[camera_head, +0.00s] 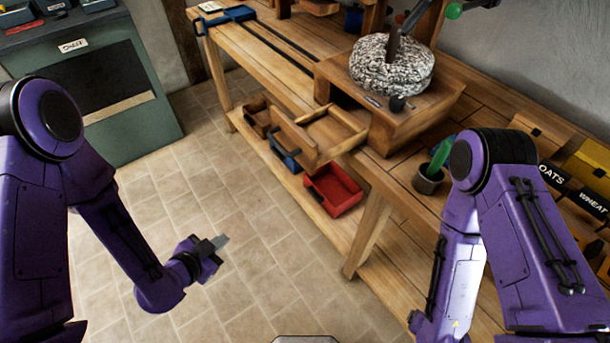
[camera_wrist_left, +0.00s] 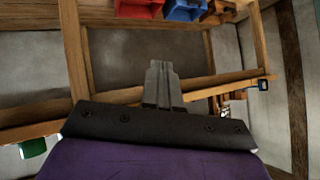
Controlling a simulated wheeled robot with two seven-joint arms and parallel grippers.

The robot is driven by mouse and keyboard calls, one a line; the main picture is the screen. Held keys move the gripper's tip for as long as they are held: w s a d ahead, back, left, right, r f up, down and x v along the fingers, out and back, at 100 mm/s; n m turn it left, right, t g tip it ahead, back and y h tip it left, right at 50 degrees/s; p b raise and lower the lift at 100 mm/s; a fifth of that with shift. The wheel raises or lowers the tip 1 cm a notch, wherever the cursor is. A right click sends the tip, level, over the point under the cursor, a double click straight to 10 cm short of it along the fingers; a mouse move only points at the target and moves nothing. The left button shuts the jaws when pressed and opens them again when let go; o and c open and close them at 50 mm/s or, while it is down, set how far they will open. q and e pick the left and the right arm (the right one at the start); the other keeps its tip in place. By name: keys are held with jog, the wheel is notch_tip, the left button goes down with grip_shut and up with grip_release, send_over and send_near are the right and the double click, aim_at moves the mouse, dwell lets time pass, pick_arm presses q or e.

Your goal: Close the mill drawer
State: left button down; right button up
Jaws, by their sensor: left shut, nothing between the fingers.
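The mill (camera_head: 435,105) is a wooden box with a round grey stone (camera_head: 391,66) on top, standing on the wooden bench. Its drawer (camera_head: 318,135) sticks out well to the left, open and seemingly empty. My left gripper (camera_head: 221,241) is shut and empty, over the tiled floor to the lower left of the drawer and apart from it. In the left wrist view its closed fingers (camera_wrist_left: 162,83) point at the bench frame. My right arm comes in at the right, but its gripper is not in view.
A red bin (camera_head: 333,189), a blue bin (camera_head: 285,152) and a wooden box (camera_head: 258,116) sit on the lower shelf below the drawer. A bench leg (camera_head: 368,235) stands nearby. A green cabinet (camera_head: 98,90) is at the left. The floor between is clear.

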pick_arm(q)
jog(key=w+d+r+m+t+h+b, duration=0.2)
jog(key=w+d+r+m+h, duration=0.3)
jog(key=r+m, duration=0.55)
jog(key=m+g+h, duration=0.1)
jog(key=m+h, duration=0.5)
jog(key=m, duration=0.3)
send_near(309, 163)
jog(key=shift+m, duration=0.25)
jog(key=p+x, duration=0.4)
jog(key=x, duration=0.2)
jog(key=shift+r, duration=0.1)
jog(key=shift+w+d, duration=0.25)
jog(key=shift+d, duration=0.05)
pick_arm(e)
jog(key=shift+r, duration=0.4)
jog(key=shift+s+f, duration=0.1)
